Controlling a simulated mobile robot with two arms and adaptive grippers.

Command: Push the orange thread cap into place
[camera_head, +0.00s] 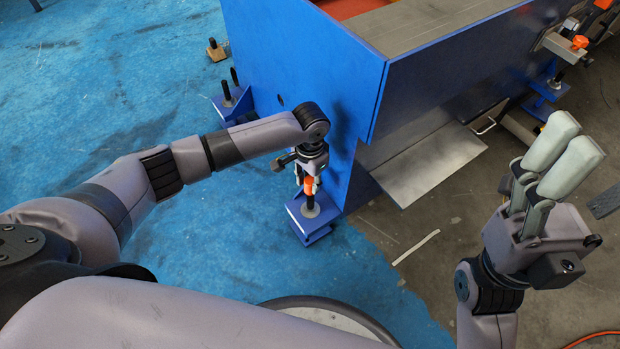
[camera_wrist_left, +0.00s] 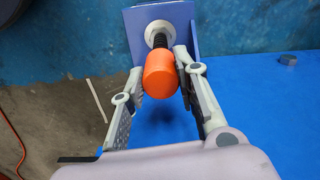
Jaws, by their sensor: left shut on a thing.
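The orange thread cap (camera_wrist_left: 160,76) sits between the two fingers of my left gripper (camera_wrist_left: 160,85) in the left wrist view. A black threaded rod (camera_wrist_left: 157,38) shows just beyond the cap, in line with it, with a pale washer at its base. In the head view my left gripper (camera_head: 311,183) points down, shut on the orange cap (camera_head: 309,187), above the threaded rod (camera_head: 310,204) on the blue foot bracket (camera_head: 311,228). I cannot tell how far the cap sits on the rod. My right gripper (camera_head: 558,165) is raised at the right, its fingers close together, empty.
The big blue machine frame (camera_head: 300,60) stands right behind my left gripper. Another blue foot with bare black bolts (camera_head: 230,95) is at its left corner. A metal sheet (camera_head: 430,165) lies to the right. The blue floor (camera_head: 110,90) at the left is mostly clear.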

